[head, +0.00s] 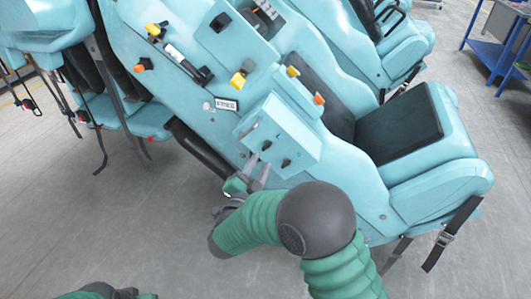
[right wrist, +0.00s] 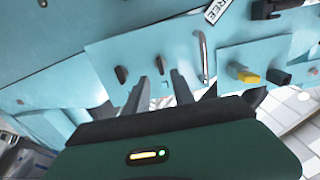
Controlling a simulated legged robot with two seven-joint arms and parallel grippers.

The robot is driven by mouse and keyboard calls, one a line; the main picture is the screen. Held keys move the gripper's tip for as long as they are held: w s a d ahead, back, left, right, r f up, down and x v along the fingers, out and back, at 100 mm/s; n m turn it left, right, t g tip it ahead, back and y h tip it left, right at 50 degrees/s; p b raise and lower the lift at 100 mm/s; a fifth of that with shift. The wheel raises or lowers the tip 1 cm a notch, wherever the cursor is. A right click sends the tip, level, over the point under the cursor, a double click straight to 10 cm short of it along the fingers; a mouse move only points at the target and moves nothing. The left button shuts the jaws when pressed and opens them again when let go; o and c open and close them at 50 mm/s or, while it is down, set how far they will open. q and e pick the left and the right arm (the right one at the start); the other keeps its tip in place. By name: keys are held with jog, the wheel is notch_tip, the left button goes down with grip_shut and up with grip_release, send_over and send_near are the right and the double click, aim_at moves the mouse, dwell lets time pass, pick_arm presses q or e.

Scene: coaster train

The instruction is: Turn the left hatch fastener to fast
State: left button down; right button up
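The hatch (head: 300,150) is a light-blue box face on the teal train car, with a metal handle and two dark fasteners. The left fastener (head: 267,146) is the one nearer the handle; it also shows in the right wrist view (right wrist: 160,65). The right fastener (head: 286,163) shows there at the left (right wrist: 121,74). My right gripper (head: 257,171) is open below the hatch. In the right wrist view its fingers (right wrist: 160,83) point at the left fastener, one to each side; contact cannot be told. My left gripper (head: 122,293) is at the bottom edge, partly cut off.
The metal handle (head: 252,130) is beside the left fastener. A FREE label (head: 226,104), a yellow knob (head: 238,80) and an orange knob (head: 318,99) are on the panels above. A seat (head: 400,130) is at the right. Grey floor (head: 120,220) is clear at lower left.

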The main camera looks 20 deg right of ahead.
aim_at(267, 148)
jog(key=x, duration=0.6)
jog(key=shift+w+d, duration=0.2)
jog(key=shift+d, duration=0.25)
jog(key=shift+a, duration=0.25)
jog(key=shift+c, duration=0.5)
jog(key=shift+a+r, duration=0.1)
jog(key=shift+a, duration=0.25)
jog(key=c, duration=0.5)
jog(key=shift+d, duration=0.15)
grip_shut()
jog(key=shift+d, duration=0.1)
